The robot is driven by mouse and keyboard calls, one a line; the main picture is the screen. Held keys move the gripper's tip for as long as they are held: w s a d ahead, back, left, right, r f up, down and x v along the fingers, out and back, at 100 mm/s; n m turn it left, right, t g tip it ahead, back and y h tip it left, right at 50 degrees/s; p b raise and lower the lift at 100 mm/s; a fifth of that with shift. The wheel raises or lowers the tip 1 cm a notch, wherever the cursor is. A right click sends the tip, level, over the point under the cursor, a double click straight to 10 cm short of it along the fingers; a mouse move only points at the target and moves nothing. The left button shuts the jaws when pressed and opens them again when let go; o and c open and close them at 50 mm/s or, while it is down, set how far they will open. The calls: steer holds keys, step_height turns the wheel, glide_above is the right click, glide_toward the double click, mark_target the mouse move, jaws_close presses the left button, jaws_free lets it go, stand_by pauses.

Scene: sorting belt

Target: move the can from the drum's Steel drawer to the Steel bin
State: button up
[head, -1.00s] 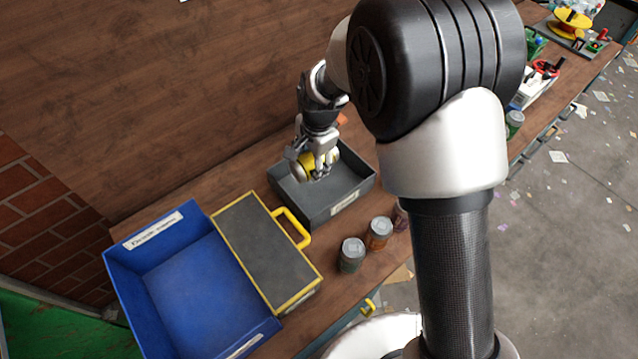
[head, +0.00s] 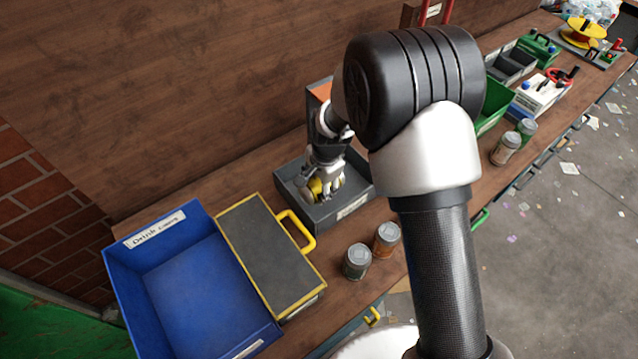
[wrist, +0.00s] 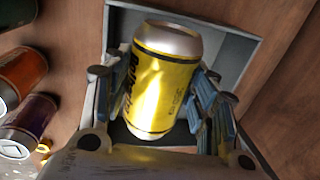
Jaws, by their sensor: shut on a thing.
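A yellow can with silver ends (head: 316,187) is held in my gripper (head: 326,180), inside the outline of a grey open box (head: 349,207) on the bench. The box has a label on its front that I cannot read, so I cannot tell whether it is the Steel bin. In the wrist view the can (wrist: 164,82) sits between the two fingers (wrist: 160,105), with the box's grey floor and walls (wrist: 232,55) around it. Whether the can touches the floor is unclear. I cannot make out the drum's Steel drawer for certain.
A blue bin (head: 205,290) and a dark case with yellow trim (head: 268,257) stand left of the box. A green-grey can (head: 356,262) and an orange can (head: 387,238) stand in front. More cans (head: 505,149) and a green bin (head: 494,105) stand right. A brown back wall rises behind.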

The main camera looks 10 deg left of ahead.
steer(key=shift+f+b, duration=0.3)
steer(key=shift+f, duration=0.3)
steer(key=o, duration=0.8)
steer(key=shift+o, duration=0.2)
steer(key=shift+r, duration=0.15)
